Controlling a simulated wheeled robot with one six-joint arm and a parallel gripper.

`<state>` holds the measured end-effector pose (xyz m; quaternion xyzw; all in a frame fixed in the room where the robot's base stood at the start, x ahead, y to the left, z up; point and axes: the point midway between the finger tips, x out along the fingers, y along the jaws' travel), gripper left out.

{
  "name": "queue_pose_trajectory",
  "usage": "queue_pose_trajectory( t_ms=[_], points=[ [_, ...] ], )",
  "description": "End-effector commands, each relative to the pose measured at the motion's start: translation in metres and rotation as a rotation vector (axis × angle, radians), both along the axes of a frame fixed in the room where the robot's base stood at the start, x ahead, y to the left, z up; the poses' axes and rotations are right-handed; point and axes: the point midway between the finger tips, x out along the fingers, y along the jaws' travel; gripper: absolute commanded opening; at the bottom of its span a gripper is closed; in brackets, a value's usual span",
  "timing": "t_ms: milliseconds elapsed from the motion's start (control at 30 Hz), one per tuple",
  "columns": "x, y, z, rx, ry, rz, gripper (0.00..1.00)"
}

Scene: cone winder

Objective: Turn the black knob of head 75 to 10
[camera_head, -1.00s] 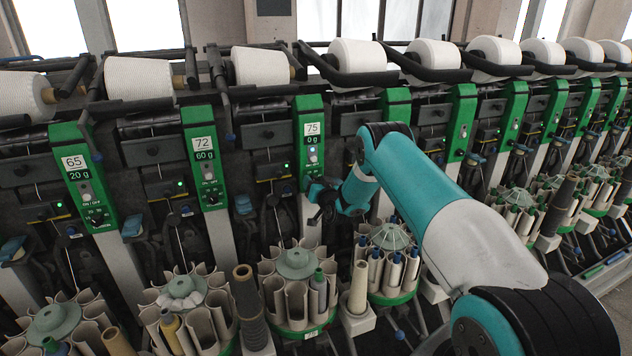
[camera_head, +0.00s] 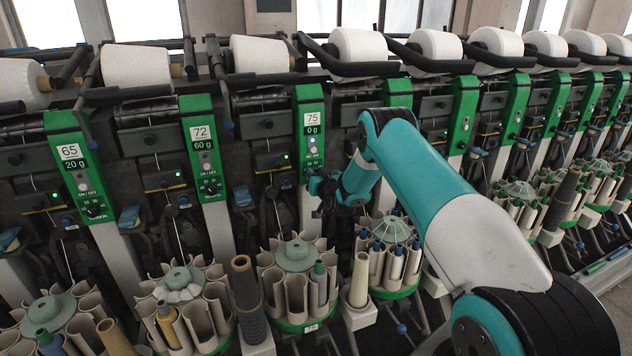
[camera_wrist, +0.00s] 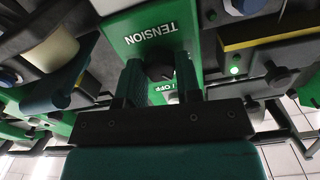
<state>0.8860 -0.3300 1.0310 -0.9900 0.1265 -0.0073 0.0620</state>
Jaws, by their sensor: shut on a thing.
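Head 75 is a green panel (camera_head: 309,110) in the middle of the head view, with a white label reading 75 and a display reading 0 g. In the wrist view its black knob (camera_wrist: 158,71) sits under the upside-down word TENSION, between my two fingertips. My gripper (camera_wrist: 160,76) is shut on the knob, which is partly hidden by the fingers. The knob's pointer and scale cannot be read. In the head view my gripper (camera_head: 318,186) is at the panel's lower end and hides the knob.
Head 72's panel (camera_head: 205,150) reads 60 g and head 65's panel (camera_head: 75,165) reads 20 g, both to the left. Round bobbin magazines (camera_head: 296,256) stand below the panels. White yarn cones (camera_head: 357,50) line the top.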

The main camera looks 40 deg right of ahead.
Motion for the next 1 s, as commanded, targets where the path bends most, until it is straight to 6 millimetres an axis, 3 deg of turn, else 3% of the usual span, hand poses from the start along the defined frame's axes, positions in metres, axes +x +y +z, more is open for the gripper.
queue_pose_trajectory(
  t_ms=[100, 600, 1000],
  points=[
    [0.0006, 0.0005, -0.0076, -0.094, 0.020, 0.001, 0.08],
    [0.0007, 0.0018, -0.0070, -0.508, 0.127, 0.001, 0.08],
    [0.0006, 0.0020, -0.0026, -0.681, 0.175, 0.003, 0.08]
  ],
)
